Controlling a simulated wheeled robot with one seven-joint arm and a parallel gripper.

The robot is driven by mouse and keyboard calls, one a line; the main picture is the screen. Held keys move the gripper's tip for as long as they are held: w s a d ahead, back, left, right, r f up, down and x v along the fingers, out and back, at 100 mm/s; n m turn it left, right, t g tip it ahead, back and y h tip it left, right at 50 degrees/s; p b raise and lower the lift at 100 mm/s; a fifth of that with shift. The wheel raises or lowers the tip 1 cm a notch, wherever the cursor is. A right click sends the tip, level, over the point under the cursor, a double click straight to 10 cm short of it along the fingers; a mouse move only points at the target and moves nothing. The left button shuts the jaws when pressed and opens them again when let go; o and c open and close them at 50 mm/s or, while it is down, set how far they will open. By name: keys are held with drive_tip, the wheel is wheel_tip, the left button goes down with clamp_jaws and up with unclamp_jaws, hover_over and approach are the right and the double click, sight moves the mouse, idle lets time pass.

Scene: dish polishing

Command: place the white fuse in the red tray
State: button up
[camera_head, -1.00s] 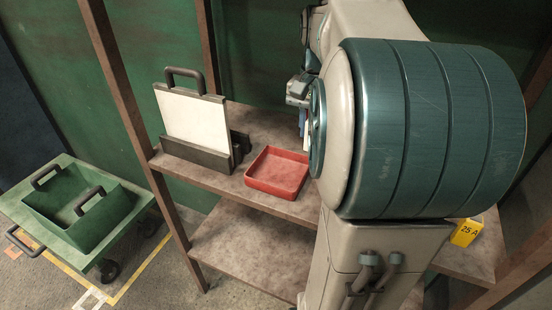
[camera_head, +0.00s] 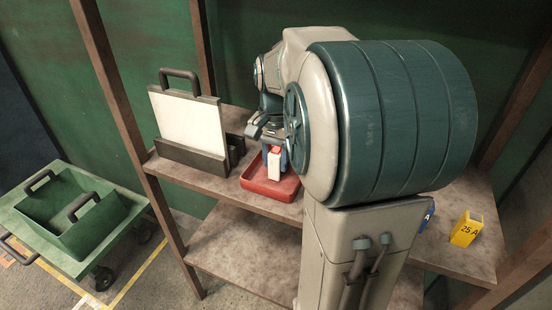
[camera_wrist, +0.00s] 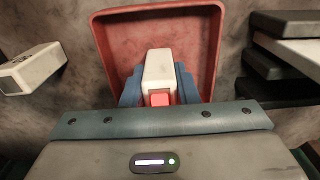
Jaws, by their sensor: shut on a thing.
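My gripper (camera_wrist: 158,84) is shut on the white fuse (camera_wrist: 158,66), an upright-looking white block with a red end toward my wrist. Its blue fingers lie on both sides of the fuse. In the head view the white fuse (camera_head: 274,166) shows with its red top, over the inside of the red tray (camera_head: 256,187). In the wrist view the red tray (camera_wrist: 113,40) surrounds the fuse on the far side and both sides. I cannot tell whether the fuse touches the tray floor. My arm hides the tray's right part in the head view.
A pale block with a dark marking (camera_wrist: 32,69) lies beside the tray. A yellow fuse (camera_head: 466,230) and a partly hidden blue block (camera_head: 427,216) stand on the shelf at right. A rack with a white panel (camera_head: 188,125) stands left of the tray.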

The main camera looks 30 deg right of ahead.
sight(274, 153)
drive_tip(key=shift+f, duration=0.2)
drive_tip(key=o, duration=1)
drive_tip(key=shift+o, duration=0.2)
wheel_tip(274, 153, up, 12)
drive_tip(key=shift+r+p, duration=0.1)
drive_tip(key=shift+p, duration=0.95)
drive_tip(key=shift+s+a, duration=0.1)
drive_tip(key=shift+a, duration=0.2)
drive_tip(key=s+a+f+n+t, duration=0.2)
drive_tip(key=s+a+f+n, duration=0.8)
drive_tip(key=s+a+f, duration=0.1)
wheel_tip(274, 153, down, 3)
drive_tip(key=shift+s+a+r+n, duration=0.2)
drive_tip(key=shift+s+a+n, duration=0.1)
drive_tip(key=shift+s+a, duration=0.15)
